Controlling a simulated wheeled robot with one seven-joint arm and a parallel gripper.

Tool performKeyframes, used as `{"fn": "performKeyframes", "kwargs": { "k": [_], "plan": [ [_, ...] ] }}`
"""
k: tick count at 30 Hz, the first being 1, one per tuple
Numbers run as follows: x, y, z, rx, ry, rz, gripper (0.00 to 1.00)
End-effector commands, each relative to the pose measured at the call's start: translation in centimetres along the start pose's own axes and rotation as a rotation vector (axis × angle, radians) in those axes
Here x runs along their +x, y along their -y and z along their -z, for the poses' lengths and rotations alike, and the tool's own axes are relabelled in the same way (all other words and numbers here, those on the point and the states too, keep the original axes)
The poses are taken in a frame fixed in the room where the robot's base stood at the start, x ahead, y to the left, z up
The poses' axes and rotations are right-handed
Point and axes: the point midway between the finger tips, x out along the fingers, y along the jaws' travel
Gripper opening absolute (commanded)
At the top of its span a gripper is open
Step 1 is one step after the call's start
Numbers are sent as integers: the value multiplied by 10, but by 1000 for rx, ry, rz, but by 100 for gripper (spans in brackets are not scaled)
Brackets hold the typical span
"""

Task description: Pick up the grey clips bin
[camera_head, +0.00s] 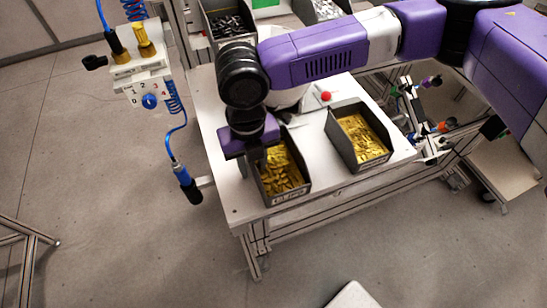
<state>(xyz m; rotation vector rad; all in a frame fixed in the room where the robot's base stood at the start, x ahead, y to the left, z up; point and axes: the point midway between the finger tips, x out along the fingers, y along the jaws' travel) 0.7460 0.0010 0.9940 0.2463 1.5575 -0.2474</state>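Two dark grey open bins with yellow-gold small parts stand on the white table top. The left bin (300,192) is at the table's front left, with a label on its front wall. The right bin (340,146) stands apart from it. I cannot tell from the labels which holds clips. My gripper (258,162) points down at the back left wall of the left bin. My wrist hides that bin's back left corner. The fingers are dark and partly hidden, so whether they are open, or touch the wall, is unclear.
The white table (235,205) has free room between the bins. More bins stand at the back, one with dark parts (232,27). A blue-hosed tool (187,186) hangs left of the table. A red button (326,96) sits behind the bins.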

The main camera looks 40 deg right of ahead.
Motion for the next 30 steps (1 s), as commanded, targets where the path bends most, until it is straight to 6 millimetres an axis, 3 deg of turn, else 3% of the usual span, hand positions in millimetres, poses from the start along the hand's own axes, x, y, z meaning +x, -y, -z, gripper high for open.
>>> {"fn": "performKeyframes", "kwargs": {
  "k": [5,9,10,30],
  "plan": [
    [0,0,0,0,0,0,29],
    [0,0,0,0,0,0,2],
    [0,0,0,0,1,0,0],
    [0,0,0,0,1,0,0]
  ]
}}
